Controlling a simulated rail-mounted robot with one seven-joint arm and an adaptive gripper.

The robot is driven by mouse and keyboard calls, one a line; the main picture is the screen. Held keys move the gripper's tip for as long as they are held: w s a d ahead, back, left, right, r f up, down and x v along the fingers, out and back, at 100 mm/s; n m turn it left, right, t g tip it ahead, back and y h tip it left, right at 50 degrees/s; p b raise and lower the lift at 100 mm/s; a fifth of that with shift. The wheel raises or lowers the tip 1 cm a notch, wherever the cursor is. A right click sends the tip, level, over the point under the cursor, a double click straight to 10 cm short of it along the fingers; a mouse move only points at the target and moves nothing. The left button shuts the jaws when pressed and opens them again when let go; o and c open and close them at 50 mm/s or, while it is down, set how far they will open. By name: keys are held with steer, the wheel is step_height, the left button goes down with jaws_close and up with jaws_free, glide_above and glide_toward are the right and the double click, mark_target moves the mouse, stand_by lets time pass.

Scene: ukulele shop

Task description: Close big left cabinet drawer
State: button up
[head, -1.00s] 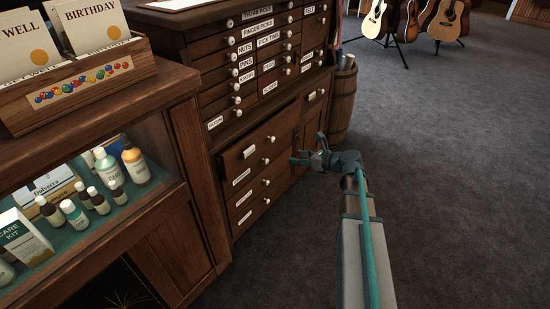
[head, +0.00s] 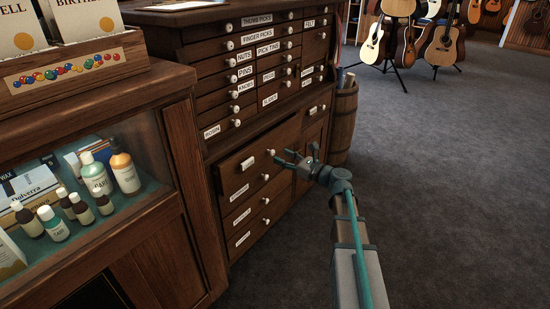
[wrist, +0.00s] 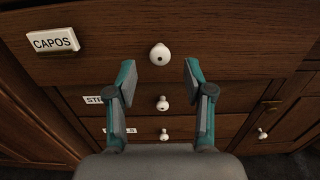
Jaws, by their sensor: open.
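The big left drawer (head: 233,174) is in the lower left part of the dark wooden cabinet and appears to stand out a little from it. In the wrist view its wide front (wrist: 225,45) carries a CAPOS label (wrist: 53,41) and a round white knob (wrist: 159,54). My gripper (head: 283,156) is in front of this drawer near the knob (head: 271,153). In the wrist view my gripper (wrist: 160,72) has its two fingers apart, with the knob just beyond and between the tips. Nothing is held. I cannot tell whether a finger touches the drawer.
Two more knobbed drawers (head: 245,213) lie below, and small labelled drawers (head: 265,60) above. A glass display counter (head: 110,190) stands close on the left. A barrel (head: 343,125) stands right of the cabinet. Guitars (head: 410,40) stand behind. The carpet (head: 450,190) on the right is clear.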

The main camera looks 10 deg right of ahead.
mark_target(274, 153)
steer(key=shift+b+x, duration=0.55)
steer(key=shift+x, duration=1.65)
jaws_close()
